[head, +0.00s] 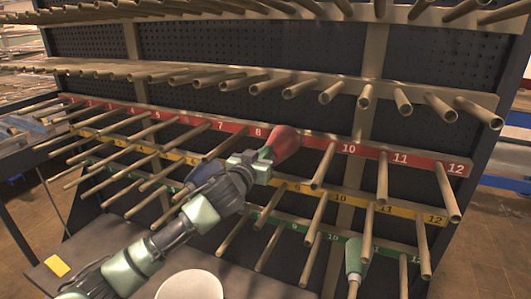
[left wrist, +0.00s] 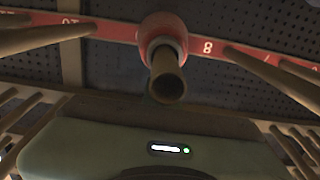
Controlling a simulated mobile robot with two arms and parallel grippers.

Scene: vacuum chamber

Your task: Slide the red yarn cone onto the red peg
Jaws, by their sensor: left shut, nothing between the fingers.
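The red yarn cone (head: 285,142) is on the red rail between 8 and 10 in the head view. In the left wrist view the cone (left wrist: 163,35) is around a peg (left wrist: 168,88), whose open end sticks out through the cone's narrow end. The cone's wide end is toward the red rail (left wrist: 115,28); I cannot tell whether it touches. My left gripper (head: 264,157) is shut and empty, just in front of the cone's narrow end; the head view does not show whether they touch. My right gripper is not in view.
Bare pegs stick out on both sides, such as the one at red 10 (head: 323,166). The yellow rail (head: 360,200) and a green rail run below. A green cone (head: 353,255) is on a lower peg. A white round object (head: 190,286) is at the bottom.

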